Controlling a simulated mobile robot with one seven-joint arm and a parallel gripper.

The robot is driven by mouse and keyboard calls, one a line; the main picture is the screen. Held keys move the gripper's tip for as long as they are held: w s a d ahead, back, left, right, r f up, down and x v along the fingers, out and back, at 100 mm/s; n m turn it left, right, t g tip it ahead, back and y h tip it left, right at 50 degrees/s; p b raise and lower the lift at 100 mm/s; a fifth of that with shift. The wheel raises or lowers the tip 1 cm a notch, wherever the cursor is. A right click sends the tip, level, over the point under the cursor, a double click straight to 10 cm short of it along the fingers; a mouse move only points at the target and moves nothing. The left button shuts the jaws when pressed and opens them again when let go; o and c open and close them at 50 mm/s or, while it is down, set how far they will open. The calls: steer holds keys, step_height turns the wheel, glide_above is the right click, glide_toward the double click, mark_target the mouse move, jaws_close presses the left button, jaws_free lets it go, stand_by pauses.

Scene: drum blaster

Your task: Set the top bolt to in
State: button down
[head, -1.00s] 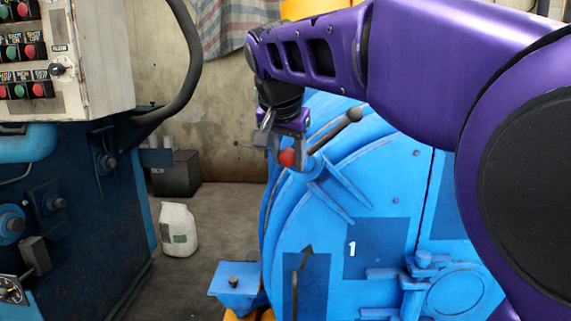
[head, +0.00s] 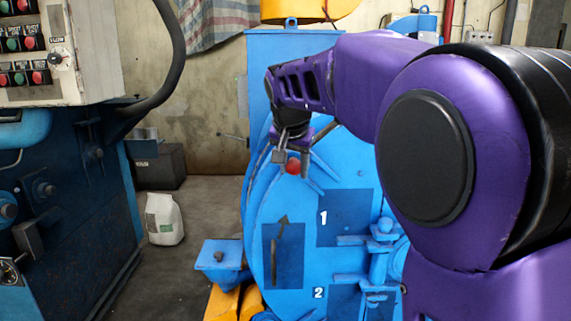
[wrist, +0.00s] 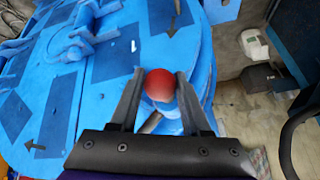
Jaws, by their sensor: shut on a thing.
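The red ball knob (head: 292,167) sits at the upper left of the blue drum machine's face (head: 345,180), above the panel marked 1. I take it as the top bolt's handle. My gripper (head: 292,154) comes down on it from above. In the wrist view the red knob (wrist: 160,84) is between the two dark fingers of my gripper (wrist: 160,92), which is shut on it. A short grey rod (wrist: 152,122) shows beside the knob, towards the palm. How far the bolt is in or out is hard to tell.
A control cabinet (head: 70,190) with buttons stands at the left. A white sack (head: 163,219) and a dark box (head: 160,167) are on the floor between it and the drum. A blue bracket (head: 220,254) juts out at the drum's lower left.

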steer(key=shift+d+f, duration=0.25)
steer(key=shift+d, duration=0.05)
steer(key=shift+c, duration=1.9)
jaws_free()
steer(key=shift+s+a+r, duration=0.15)
steer(key=shift+s+r, duration=0.05)
steer(key=shift+r, duration=0.35)
steer(key=p+v, duration=0.2)
steer(key=v, duration=1.4)
steer(key=shift+p, duration=0.35)
steer(key=shift+s+r, duration=0.1)
